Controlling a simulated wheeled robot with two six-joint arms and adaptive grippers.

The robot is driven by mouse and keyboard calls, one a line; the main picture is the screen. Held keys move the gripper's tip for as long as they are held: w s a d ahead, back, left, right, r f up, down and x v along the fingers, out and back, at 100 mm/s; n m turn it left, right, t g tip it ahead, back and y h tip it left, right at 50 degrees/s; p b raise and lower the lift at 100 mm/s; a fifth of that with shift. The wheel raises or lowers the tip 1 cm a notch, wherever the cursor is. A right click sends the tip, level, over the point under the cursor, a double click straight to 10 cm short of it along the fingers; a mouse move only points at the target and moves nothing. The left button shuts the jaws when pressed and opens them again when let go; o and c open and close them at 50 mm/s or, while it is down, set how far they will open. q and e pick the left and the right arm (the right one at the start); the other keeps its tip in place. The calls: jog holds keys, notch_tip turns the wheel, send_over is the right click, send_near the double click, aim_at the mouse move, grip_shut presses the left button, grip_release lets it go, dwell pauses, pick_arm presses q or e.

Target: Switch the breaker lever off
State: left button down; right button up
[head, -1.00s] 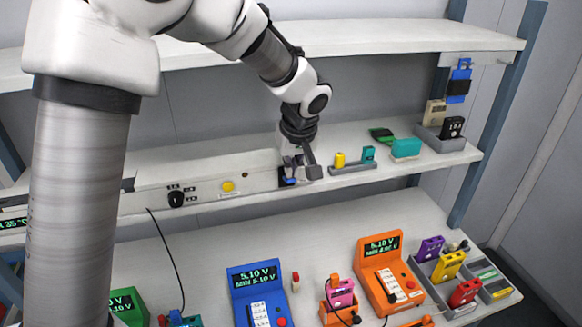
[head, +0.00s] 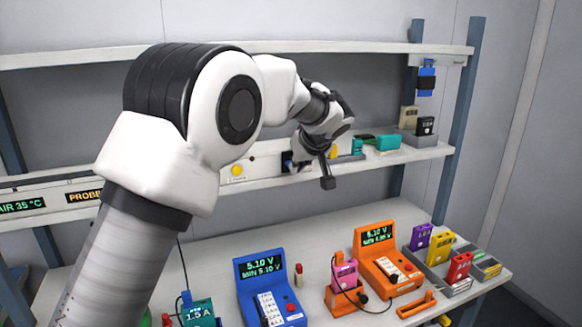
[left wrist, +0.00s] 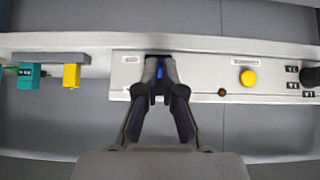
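The breaker lever shows as a small blue part in a dark recess of the pale panel on the shelf edge; it is at the left of my gripper in the head view (head: 287,161). In the left wrist view the blue lever (left wrist: 159,72) shows between my fingers. My left gripper (head: 312,171) is in front of the panel, its fingers apart and pointing towards the recess. In the left wrist view the fingertips (left wrist: 160,63) lie either side of the blue part; I cannot tell whether they touch it. The lever's position is unclear. My right gripper is out of view.
A yellow button (left wrist: 248,77) and a black rotary knob (left wrist: 312,77) sit on the panel. A yellow block (left wrist: 71,75) and a teal block (left wrist: 29,76) stand beside it. Blue (head: 265,285) and orange (head: 383,262) meters crowd the bench below.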

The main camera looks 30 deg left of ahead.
pick_arm(q)
jog(key=shift+w+r+p, duration=0.2)
jog(key=shift+r+p, duration=0.2)
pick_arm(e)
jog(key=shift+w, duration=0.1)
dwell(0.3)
pick_arm(q)
jog(key=shift+r, duration=0.1)
